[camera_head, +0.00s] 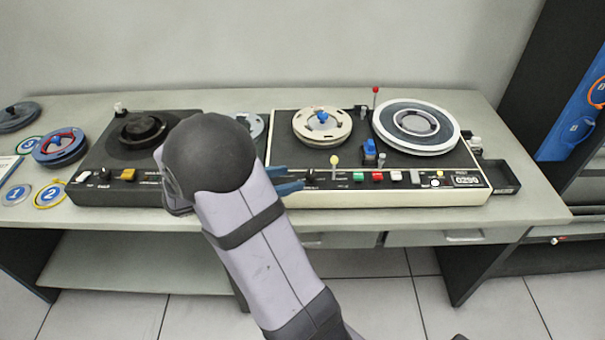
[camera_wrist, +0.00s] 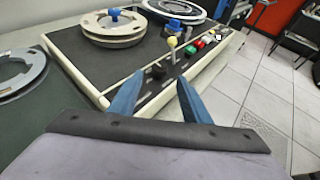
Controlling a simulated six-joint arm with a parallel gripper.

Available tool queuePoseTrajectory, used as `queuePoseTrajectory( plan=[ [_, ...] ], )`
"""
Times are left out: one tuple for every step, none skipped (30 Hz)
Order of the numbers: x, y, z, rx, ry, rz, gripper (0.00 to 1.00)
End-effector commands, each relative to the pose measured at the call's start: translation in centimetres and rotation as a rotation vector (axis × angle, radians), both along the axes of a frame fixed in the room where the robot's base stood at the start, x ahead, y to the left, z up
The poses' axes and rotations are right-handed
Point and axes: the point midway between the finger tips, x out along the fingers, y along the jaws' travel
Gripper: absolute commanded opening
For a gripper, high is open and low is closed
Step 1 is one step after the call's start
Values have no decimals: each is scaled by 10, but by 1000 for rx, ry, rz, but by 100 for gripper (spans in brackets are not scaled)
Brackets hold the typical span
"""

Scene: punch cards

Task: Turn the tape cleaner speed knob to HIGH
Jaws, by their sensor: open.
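A black knob (camera_head: 311,175) stands on the front panel of the right-hand tape machine (camera_head: 285,145). In the wrist view the knob (camera_wrist: 158,72) shows just beyond and between the two blue fingertips. My gripper (camera_head: 296,179) is open and empty, to the left of this knob in the head view. In the wrist view my gripper (camera_wrist: 161,77) points along the front panel. A second black knob (camera_head: 105,174) is on the left-hand machine (camera_head: 90,160). The labels are too small to tell which knob is the speed knob, or its setting.
A yellow-tipped lever (camera_head: 334,161) rises just beyond the knob near my gripper. Green, red and white buttons (camera_head: 377,176) follow along the panel. Tape reels (camera_head: 322,125) lie on top. My arm hides part of the left machine. Coloured discs (camera_head: 49,195) lie at the table's left end.

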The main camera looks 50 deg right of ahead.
Motion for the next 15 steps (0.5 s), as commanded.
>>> queuePoseTrajectory(
  plan=[
    [-2, -6, -2, 0, 2, -3, 43],
    [-2, -10, -4, 0, 2, -2, 43],
    [-3, -15, -6, 0, 3, -4, 43],
    [-4, -18, -7, 0, 3, -4, 43],
    [-4, -22, -9, -1, 3, -4, 43],
    [-5, -27, -11, 0, 3, -4, 43],
    [-5, -30, -12, 0, 2, -3, 43],
    [-6, -34, -14, 0, 3, -4, 43],
    [-7, -38, -16, 0, 2, -3, 43],
    [-7, -41, -17, 0, 2, -2, 43],
    [-7, -44, -18, 0, 2, -2, 43],
    [-7, -47, -19, 0, 1, -3, 43],
    [-8, -49, -20, 0, 1, -3, 43],
    [-8, -50, -21, -1, 1, -2, 43],
    [-8, -52, -22, -1, 1, -1, 43]
  ],
)
